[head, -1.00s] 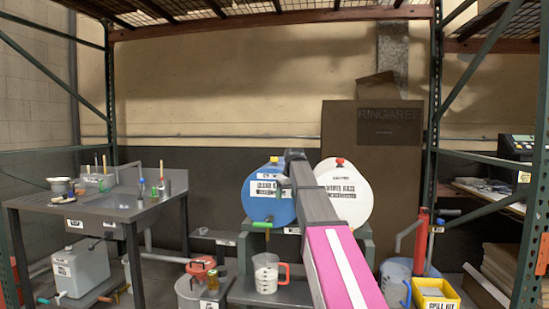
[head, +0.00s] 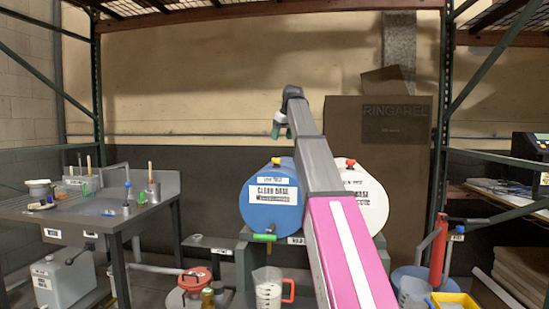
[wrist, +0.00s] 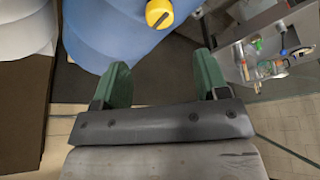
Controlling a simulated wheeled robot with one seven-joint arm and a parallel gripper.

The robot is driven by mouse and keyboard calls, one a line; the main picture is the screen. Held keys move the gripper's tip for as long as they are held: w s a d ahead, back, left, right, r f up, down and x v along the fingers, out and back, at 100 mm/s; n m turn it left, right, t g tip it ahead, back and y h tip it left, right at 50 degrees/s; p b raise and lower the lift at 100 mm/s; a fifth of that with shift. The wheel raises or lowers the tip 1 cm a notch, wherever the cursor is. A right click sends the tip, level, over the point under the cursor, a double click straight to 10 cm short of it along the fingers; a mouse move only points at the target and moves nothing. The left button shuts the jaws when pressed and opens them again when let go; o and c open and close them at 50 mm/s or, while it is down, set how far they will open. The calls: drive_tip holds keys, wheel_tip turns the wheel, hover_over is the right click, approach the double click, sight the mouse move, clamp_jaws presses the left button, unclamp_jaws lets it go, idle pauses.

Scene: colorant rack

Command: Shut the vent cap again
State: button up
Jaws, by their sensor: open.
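A blue drum (head: 268,207) labelled as clear base lies on its side on a stand, with a yellow vent cap (head: 276,161) on top. In the wrist view the yellow cap (wrist: 159,13) shows at the top edge on the blue drum (wrist: 115,28), with a dark slot or mark across it. My gripper (head: 281,126) is raised above the drums. In the wrist view its green fingers (wrist: 160,75) are wide apart and empty, with the cap beyond them, not touched. I cannot tell whether the cap is seated.
A white drum (head: 367,200) with a red cap (head: 350,162) lies right of the blue one. A green-handled tap (head: 264,238) sticks out in front, above a measuring jug (head: 268,289). A workbench (head: 150,205) stands left, a brown panel (head: 395,140) behind right.

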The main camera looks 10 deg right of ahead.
sight(276, 162)
drive_tip(key=x, duration=1)
drive_tip(key=shift+w+f, duration=0.1)
drive_tip(key=shift+f, duration=0.3)
drive_tip(key=c, duration=0.9)
